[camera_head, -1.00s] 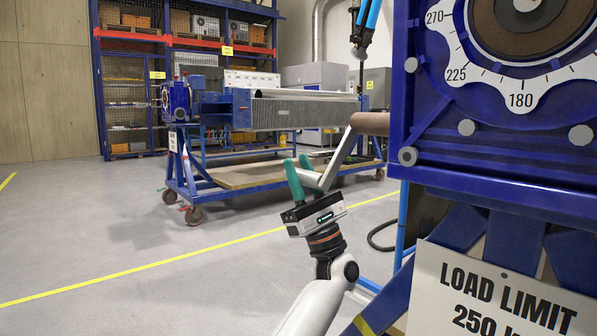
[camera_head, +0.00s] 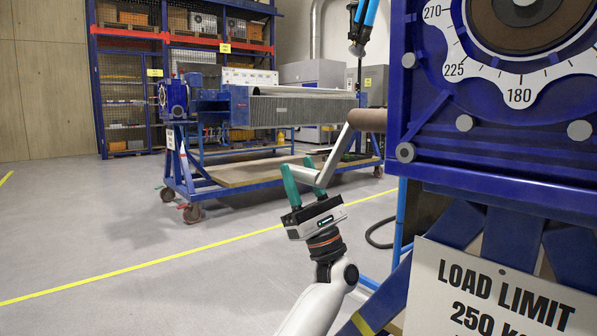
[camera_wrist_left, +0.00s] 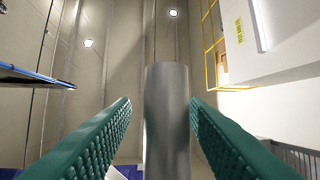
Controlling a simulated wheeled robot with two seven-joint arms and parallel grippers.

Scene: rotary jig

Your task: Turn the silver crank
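The silver crank (camera_head: 337,155) slants down and left from a brown shaft (camera_head: 369,120) beside the blue jig frame in the head view. Its short round grip (camera_head: 302,175) is at the lower end. My left gripper (camera_head: 297,164) comes from below, with one green finger on each side of the grip. The left wrist view shows the grey cylinder (camera_wrist_left: 167,120) between the open fingers. A gap shows on its left; I cannot tell whether the right finger touches it. My right gripper is not in view.
The blue jig frame (camera_head: 500,175) with a degree dial (camera_head: 519,80) fills the right side. A load-limit sign (camera_head: 500,300) hangs below it. A blue wheeled cart (camera_head: 240,180) and shelving stand behind. The floor at left is clear.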

